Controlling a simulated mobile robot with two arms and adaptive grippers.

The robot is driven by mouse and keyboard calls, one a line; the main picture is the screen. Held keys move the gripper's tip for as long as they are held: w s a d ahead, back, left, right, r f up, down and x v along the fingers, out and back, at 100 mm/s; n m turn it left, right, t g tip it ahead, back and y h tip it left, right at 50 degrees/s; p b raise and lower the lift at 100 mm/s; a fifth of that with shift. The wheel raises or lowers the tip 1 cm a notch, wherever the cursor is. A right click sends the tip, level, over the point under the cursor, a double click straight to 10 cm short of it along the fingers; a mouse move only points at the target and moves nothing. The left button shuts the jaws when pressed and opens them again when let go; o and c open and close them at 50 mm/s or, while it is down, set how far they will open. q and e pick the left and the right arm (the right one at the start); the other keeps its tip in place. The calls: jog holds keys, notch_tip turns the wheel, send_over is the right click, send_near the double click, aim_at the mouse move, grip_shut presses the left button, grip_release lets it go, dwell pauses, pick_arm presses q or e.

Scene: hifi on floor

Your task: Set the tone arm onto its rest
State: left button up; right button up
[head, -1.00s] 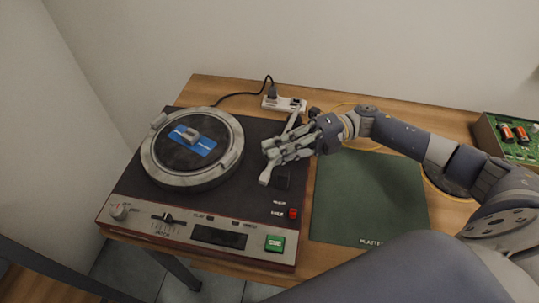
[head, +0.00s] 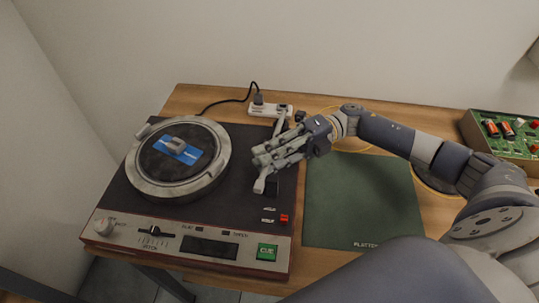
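The record player (head: 125,205) stands on the wooden table, with its round platter (head: 150,180) at left. The pale tone arm (head: 281,122) is at the right side of the deck. Its front end (head: 260,186) shows below my fingers, beside a small dark block (head: 273,187) that may be the rest. My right gripper (head: 258,156) lies across the tone arm's middle and hides it. I cannot tell whether the fingers are closed on it, or whether the arm touches the block. My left gripper is not in view.
A blue label (head: 187,153) and a grey piece (head: 175,143) lie on the platter. A green mat (head: 360,200) is right of the player. A white power strip (head: 272,109) is behind it. A box with a circuit board (head: 510,130) stands at far right.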

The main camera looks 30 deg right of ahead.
jog(key=shift+d, duration=0.15)
jog(key=d, duration=1.1)
jog(key=shift+w+d, duration=0.4)
jog(key=shift+w, duration=0.05)
jog(key=shift+c, duration=0.3)
